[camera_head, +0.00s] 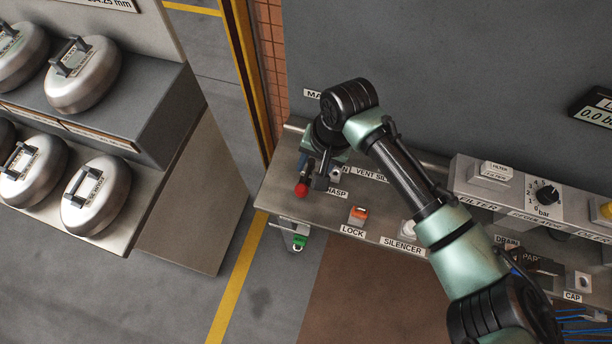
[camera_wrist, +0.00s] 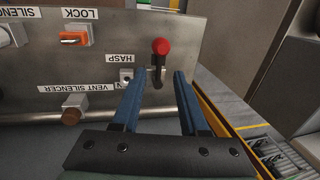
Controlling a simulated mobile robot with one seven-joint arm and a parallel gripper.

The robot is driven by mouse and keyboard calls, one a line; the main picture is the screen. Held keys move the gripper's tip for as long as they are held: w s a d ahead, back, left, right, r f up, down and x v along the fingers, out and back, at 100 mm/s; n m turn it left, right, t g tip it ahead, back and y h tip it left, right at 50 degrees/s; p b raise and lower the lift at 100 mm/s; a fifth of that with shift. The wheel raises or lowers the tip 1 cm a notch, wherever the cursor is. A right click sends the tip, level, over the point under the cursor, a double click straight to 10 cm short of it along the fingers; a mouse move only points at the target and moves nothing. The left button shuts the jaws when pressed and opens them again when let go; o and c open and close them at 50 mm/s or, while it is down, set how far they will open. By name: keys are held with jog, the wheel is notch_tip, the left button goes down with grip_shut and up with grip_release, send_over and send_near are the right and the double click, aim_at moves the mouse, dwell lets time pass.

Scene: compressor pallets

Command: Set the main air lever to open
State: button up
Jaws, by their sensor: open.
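The lever's red knob (camera_head: 301,190) shows in the head view just in front of my gripper (camera_head: 318,172), near the left end of the panel shelf. In the wrist view the red knob (camera_wrist: 160,46) tops a dark lever arm that points away from me. My gripper (camera_wrist: 155,75) is open, with its two blue fingers on either side of the lower part of the lever. I cannot tell whether the fingers touch it. The lever's pivot and its position labels are mostly hidden by my gripper and wrist.
The shelf (camera_head: 385,232) carries a HASP fitting (camera_wrist: 126,75), an orange lock (camera_head: 358,212), a silencer (camera_head: 409,228) and a vent silencer (camera_wrist: 74,110). A regulator dial (camera_head: 546,192) is to the right.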

aim_at(304, 184)
jog(key=f, duration=0.2)
jog(key=a+f, duration=0.1)
jog(key=f, duration=0.4)
jog(key=shift+w+a+f, duration=0.2)
jog(key=shift+w+f, duration=0.05)
jog(key=shift+f, duration=0.05)
grip_shut()
